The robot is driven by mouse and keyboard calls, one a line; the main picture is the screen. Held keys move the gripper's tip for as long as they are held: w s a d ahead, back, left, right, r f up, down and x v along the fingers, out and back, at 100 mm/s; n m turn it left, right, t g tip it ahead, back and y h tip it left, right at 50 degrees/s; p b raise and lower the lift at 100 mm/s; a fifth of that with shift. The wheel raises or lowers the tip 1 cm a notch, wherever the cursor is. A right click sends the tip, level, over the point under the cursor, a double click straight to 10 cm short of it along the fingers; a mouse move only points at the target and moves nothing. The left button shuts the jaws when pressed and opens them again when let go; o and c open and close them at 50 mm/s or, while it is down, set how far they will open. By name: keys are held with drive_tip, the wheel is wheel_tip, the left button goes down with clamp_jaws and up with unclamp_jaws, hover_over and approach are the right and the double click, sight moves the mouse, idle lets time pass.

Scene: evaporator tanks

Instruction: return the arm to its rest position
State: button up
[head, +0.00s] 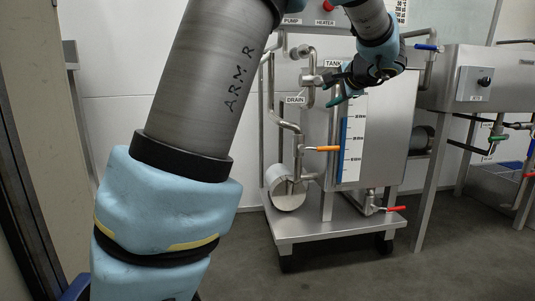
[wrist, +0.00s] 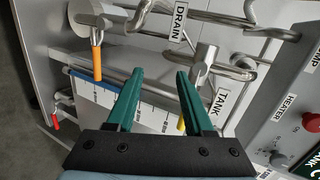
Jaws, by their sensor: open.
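My arm (head: 205,80) reaches up from the lower left of the head view and bends over toward the tank unit. My gripper (head: 338,98) hangs in front of the upper part of the steel tank (head: 385,135), beside the TANK and DRAIN labels. In the wrist view my gripper (wrist: 160,74) shows two green fingers spread apart with nothing between them. Pipes and the tank front lie beyond the fingertips. A yellow handle (wrist: 181,124) shows partly behind the right finger. I cannot tell how close the fingers are to the pipes.
An orange valve handle (head: 322,149) stands out left of the level scale (head: 353,140). A red handle (head: 396,209) sits low and a blue handle (head: 427,47) high on the right. A second steel unit (head: 480,80) is at right. The floor (head: 345,270) in front is clear.

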drive_tip(key=s+a+f+n+g+p, duration=0.35)
drive_tip(key=a+f, duration=0.25)
drive_tip(key=a, duration=0.4)
drive_tip(key=s+a+f+n+g+p, duration=0.2)
drive_tip(key=s+a+f+g, duration=0.35)
drive_tip(key=a, duration=0.35)
drive_tip(key=s+a+f+n+g+h+p, duration=0.1)
drive_tip(key=s+a+f+n+h+p, duration=0.15)
drive_tip(key=s+a+n, duration=0.4)
drive_tip(key=s+a+f+n+g+h+p, duration=0.1)
drive_tip(key=s+a+f+n+g+p, duration=0.15)
drive_tip(key=s, duration=0.65)
wheel_tip(320, 180, up, 38)
drive_tip(key=p, duration=3.7)
drive_tip(key=shift+w+f+m+t, duration=0.25)
drive_tip(key=shift+w+m+t, duration=0.1)
drive_tip(key=shift+w+t, duration=0.1)
drive_tip(key=shift+y, duration=0.25)
